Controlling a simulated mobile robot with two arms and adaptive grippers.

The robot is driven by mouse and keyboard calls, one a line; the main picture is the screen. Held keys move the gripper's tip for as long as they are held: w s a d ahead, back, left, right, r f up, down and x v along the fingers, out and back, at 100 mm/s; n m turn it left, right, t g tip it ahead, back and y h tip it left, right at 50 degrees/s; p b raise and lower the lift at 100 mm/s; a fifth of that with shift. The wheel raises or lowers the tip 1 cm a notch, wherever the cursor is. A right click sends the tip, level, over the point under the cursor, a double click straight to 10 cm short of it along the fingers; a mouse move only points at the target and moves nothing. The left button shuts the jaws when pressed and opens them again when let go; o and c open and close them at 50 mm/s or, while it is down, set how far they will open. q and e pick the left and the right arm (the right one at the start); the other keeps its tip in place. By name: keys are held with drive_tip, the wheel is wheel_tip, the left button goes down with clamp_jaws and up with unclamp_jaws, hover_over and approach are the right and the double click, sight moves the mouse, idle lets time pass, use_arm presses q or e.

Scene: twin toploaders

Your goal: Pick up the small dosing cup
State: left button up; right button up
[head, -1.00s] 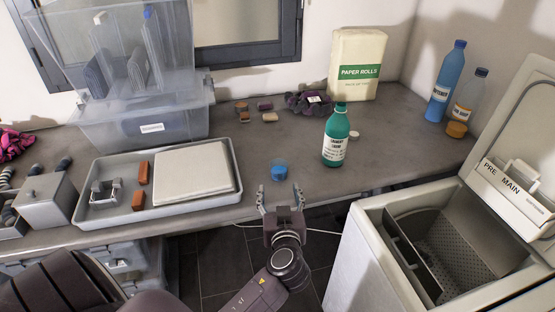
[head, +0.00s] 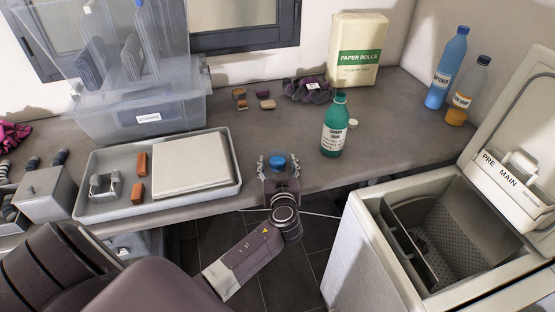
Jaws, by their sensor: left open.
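The small dosing cup (head: 278,162), blue and low, stands on the grey worktop near its front edge. My left gripper (head: 278,166) is open, with one finger to the left of the cup and the other to its right. The fingers point toward the back of the worktop. The lower part of the cup is partly hidden by the gripper, and I cannot tell whether the fingers touch it. My right gripper is not in view.
A green bottle (head: 333,127) stands to the right of the cup, with a white cap (head: 353,124) beside it. A grey tray (head: 84,196) lies to the left. An open top-loading washer (head: 349,245) stands at the lower right. Small blocks lie behind the cup.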

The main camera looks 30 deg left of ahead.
use_arm(q)
drive_tip(key=shift+w, duration=0.1)
drive_tip(key=c, duration=1.3)
